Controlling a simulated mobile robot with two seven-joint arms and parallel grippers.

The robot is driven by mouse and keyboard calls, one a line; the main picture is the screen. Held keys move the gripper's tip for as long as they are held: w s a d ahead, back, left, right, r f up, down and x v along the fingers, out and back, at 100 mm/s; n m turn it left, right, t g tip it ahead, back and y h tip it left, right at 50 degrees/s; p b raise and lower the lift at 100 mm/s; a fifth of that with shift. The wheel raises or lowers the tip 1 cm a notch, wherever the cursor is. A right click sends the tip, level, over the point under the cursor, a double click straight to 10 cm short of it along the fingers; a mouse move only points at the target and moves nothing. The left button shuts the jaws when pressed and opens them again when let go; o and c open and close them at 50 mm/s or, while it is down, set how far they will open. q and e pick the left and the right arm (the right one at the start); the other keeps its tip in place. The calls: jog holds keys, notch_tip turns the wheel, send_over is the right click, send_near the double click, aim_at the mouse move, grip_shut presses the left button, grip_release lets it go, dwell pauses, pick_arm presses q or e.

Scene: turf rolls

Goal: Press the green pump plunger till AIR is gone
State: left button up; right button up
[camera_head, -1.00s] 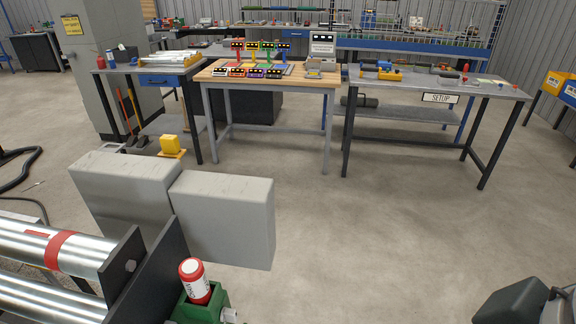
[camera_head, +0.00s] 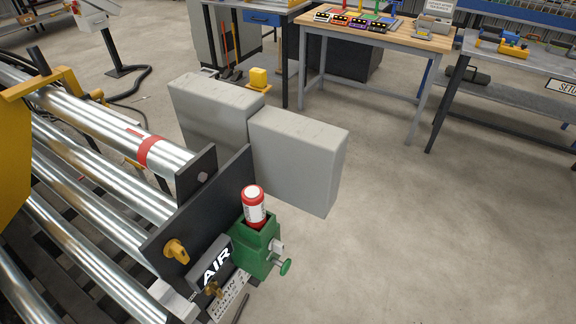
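The green pump (camera_head: 258,243) is a boxy unit mounted at the end of the roller machine, low in the middle of the head view. A red and white bottle (camera_head: 254,206) stands upright in its top. The green plunger (camera_head: 286,267) is a small round knob sticking out at the pump's lower right, beside a pale fitting (camera_head: 277,245). A dark block (camera_head: 211,263) to the pump's left shows the word AIR in white. A partly readable white label (camera_head: 229,296) lies below it. Neither of my grippers is in view.
Metal rollers (camera_head: 88,190) and a dark end plate (camera_head: 203,213) fill the left. Two grey boxes (camera_head: 297,160) stand behind the pump. A wooden-top table (camera_head: 390,35) stands farther back. The floor right of the pump is clear.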

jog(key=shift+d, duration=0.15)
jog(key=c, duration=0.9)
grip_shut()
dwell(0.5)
